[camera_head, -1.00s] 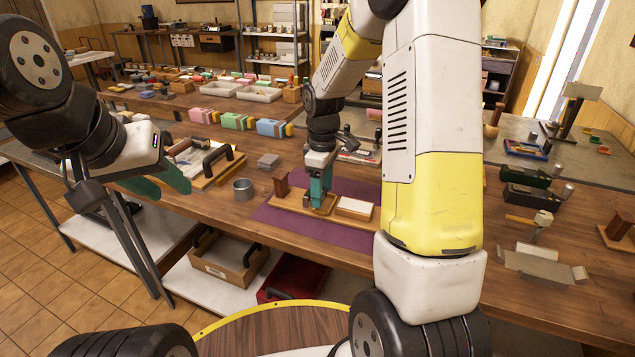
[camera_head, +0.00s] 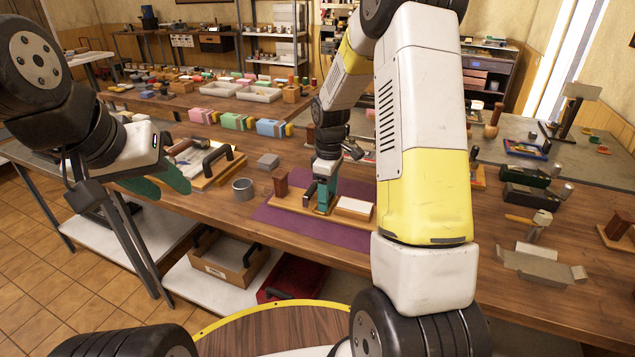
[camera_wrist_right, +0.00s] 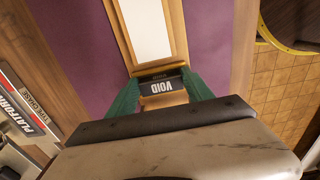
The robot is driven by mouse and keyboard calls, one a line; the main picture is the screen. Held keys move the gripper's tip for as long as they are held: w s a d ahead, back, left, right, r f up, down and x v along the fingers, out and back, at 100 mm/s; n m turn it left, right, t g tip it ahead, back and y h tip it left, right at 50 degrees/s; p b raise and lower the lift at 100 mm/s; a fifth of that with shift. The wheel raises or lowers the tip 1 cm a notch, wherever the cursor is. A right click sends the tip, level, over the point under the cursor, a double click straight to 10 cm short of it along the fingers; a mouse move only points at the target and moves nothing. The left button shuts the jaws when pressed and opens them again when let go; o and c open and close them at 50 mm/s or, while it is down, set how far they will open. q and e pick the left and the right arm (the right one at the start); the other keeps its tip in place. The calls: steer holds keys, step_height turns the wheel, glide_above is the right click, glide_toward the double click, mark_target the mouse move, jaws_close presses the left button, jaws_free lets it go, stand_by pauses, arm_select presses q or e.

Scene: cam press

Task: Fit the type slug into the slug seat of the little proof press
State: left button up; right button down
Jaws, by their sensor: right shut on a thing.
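The little proof press (camera_head: 290,207) is a low wooden base with a brown upright block (camera_head: 281,184) at its left and a white pad (camera_head: 354,207) at its right. My right gripper (camera_head: 324,208) points down over its middle. In the right wrist view its green fingers (camera_wrist_right: 160,90) are shut on the type slug (camera_wrist_right: 158,87), a dark block with white "VOID" lettering, just beside the white pad. The slug seat is hidden, and I cannot tell whether the slug touches the base. My left gripper (camera_head: 160,183), with green fingers, hangs at the left, away from the press; its opening is unclear.
A purple mat (camera_head: 320,235) lies under the press. A metal cup (camera_head: 243,189), a grey block (camera_head: 268,161) and a black-handled board (camera_head: 210,180) stand to the left. An open grey box (camera_head: 540,266) and tools lie to the right. The front table edge is near.

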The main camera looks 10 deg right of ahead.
steer(key=shift+s+f, duration=0.25)
steer(key=shift+f, duration=0.35)
steer(key=shift+c, duration=2.1)
jaws_free()
steer(key=shift+f, duration=0.1)
steer(key=shift+w+a+r, duration=0.1)
steer(key=shift+r, duration=0.4)
step_height(320, 180, up, 12)
steer(key=s+r+m+t+y, duration=0.1)
steer(key=s+r+m+t, duration=0.25)
steer(key=s+r, duration=0.6)
steer(key=s+a+r+m+t, duration=0.1)
steer(key=s+m, duration=0.2)
steer(key=s, duration=0.4)
steer(key=s+a+r+m+t+y, duration=0.1)
steer(key=s+r+m, duration=0.1)
steer(key=s+m, duration=0.2)
steer(key=s, duration=0.3)
steer(key=shift+a+t, duration=0.35)
